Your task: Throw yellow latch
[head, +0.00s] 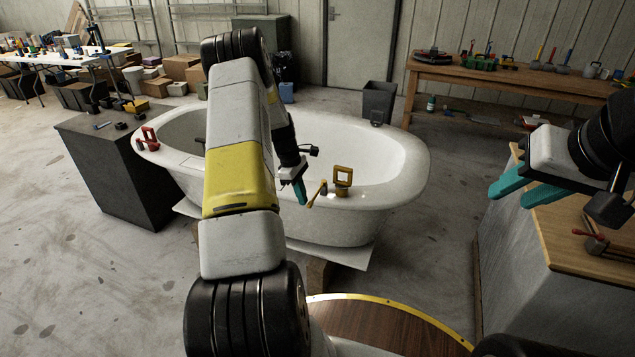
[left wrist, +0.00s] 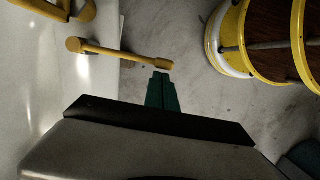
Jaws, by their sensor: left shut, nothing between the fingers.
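The yellow latch (head: 343,181) sits on the near right rim of the white tub-shaped hull mould (head: 407,160). In the left wrist view the lever (left wrist: 118,53) crosses above the fingertips, and part of the latch loop (left wrist: 82,12) shows at the top left. My left gripper (head: 301,191) is shut and empty, just left of the lever. Its green fingers (left wrist: 161,90) end close to the lever's free end; I cannot tell whether they touch. My right gripper (head: 522,188) is open and empty at the right, away from the latch.
A red latch (head: 148,139) sits on the tub's left rim. A dark cabinet (head: 110,165) stands left of the tub. A wood-topped bench (head: 575,232) with a red-handled clamp (head: 590,240) is at the right. My left arm hides the tub's middle.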

